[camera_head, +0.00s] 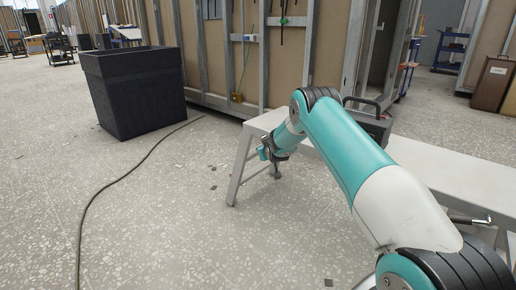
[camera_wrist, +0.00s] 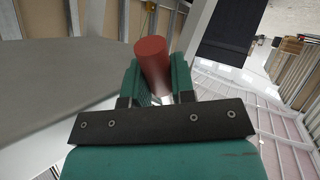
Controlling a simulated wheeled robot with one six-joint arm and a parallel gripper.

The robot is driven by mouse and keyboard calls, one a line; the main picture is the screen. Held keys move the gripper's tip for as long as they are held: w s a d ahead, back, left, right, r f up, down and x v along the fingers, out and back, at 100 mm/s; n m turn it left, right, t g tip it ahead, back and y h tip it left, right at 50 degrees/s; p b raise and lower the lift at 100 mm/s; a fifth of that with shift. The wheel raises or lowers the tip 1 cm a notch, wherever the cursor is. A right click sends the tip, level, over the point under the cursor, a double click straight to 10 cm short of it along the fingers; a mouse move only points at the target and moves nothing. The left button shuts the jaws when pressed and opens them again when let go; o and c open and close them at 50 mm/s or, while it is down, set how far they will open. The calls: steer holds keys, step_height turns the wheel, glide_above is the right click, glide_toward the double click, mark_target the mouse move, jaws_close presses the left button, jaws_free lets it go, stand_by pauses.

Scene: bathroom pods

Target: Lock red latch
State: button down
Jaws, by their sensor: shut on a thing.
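A red cylinder (camera_wrist: 153,62), the only red part I see and apparently the red latch's handle, stands between the two green fingers in the wrist view. My gripper (camera_wrist: 155,85) is shut on it, one finger on each side, with its rounded end sticking out past the fingertips. In the head view my gripper (camera_head: 272,154) is by the left end of a pale bench (camera_head: 258,123), near its leg. No red shows there. Whatever the cylinder is fixed to is hidden.
A large dark planter (camera_head: 135,95) stands on the speckled floor at the left, with a cable (camera_head: 130,172) running forward. A dark toolbox (camera_head: 370,122) sits on the bench behind my arm. Wall framing stands behind. The floor in front of the bench is mostly clear.

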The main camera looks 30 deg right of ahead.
stand_by(0.3)
steer(key=c, duration=1)
jaws_free()
steer(key=shift+o, duration=0.2)
steer(key=shift+d, duration=0.1)
